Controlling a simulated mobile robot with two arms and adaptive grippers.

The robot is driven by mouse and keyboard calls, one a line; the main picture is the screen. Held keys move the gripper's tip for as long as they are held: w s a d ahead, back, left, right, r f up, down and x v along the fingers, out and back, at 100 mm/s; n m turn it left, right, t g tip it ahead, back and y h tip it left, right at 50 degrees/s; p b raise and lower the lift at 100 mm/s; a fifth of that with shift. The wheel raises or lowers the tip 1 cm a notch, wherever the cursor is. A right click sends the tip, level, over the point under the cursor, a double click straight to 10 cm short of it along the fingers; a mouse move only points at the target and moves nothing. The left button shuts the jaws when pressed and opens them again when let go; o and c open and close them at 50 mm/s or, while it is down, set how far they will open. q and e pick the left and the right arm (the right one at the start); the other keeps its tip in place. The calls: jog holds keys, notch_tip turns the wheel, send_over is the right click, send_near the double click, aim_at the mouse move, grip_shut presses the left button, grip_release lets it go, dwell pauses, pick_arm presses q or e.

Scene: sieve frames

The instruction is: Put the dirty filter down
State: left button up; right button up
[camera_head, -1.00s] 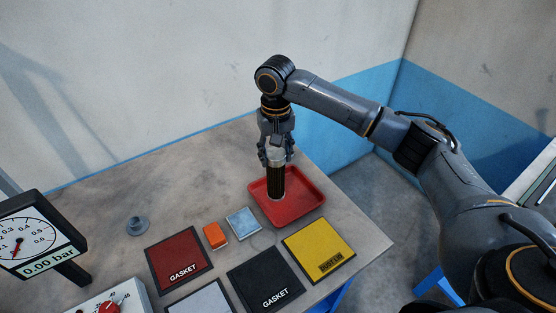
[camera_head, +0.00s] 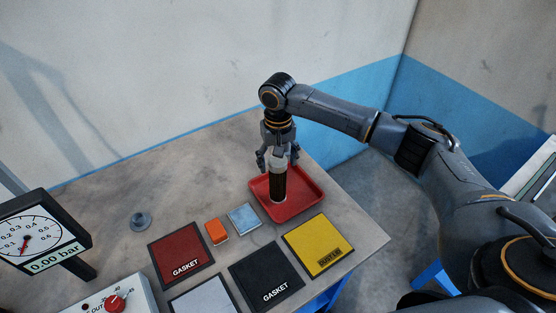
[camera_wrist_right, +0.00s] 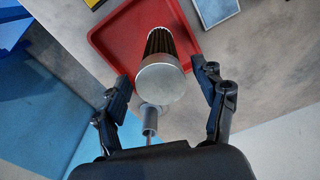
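The dirty filter (camera_head: 278,186), a dark brown pleated cylinder with a pale metal cap, stands upright in the red tray (camera_head: 312,200). My right gripper (camera_head: 278,160) is just above it with its fingers spread. In the right wrist view the filter's round cap (camera_wrist_right: 160,83) shows between the open fingers (camera_wrist_right: 162,85), with a gap on both sides. The red tray (camera_wrist_right: 105,42) lies beneath the filter there. My left gripper is not in view.
On the table are a red gasket mat (camera_head: 181,250), a black gasket mat (camera_head: 266,272), a yellow mat (camera_head: 312,240), an orange block (camera_head: 217,232) and a light blue pad (camera_head: 244,218). A pressure gauge (camera_head: 40,238) reading 0.00 bar stands at the left.

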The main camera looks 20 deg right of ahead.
notch_tip(320, 180, up, 12)
jog(key=b, duration=0.3)
jog(key=shift+r, duration=0.15)
dwell(0.5)
